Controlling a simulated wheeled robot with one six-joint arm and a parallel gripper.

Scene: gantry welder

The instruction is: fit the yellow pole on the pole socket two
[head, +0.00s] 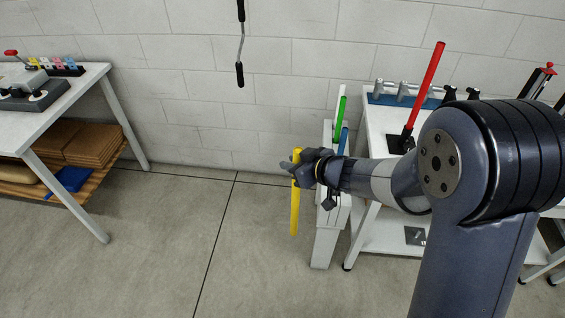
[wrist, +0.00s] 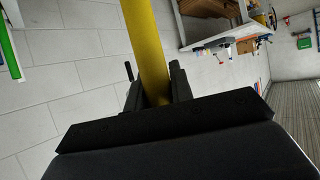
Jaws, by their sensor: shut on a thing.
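My gripper (head: 299,168) is shut on the yellow pole (head: 295,212), gripping it above its middle. The pole hangs nearly upright in the air, left of the white stand, over open floor. In the wrist view the yellow pole (wrist: 146,45) runs up between the two dark fingers (wrist: 158,90). A red pole (head: 427,85) stands tilted in a dark base (head: 400,142) on the right table. I cannot tell which socket is pole socket two; my arm hides part of that table.
A white stand (head: 325,240) holds a green pole (head: 340,112) and a blue pole (head: 343,140) close right of my gripper. The right table (head: 380,118) carries a blue-based fixture. A left workbench (head: 85,88) stands apart. The floor between is clear.

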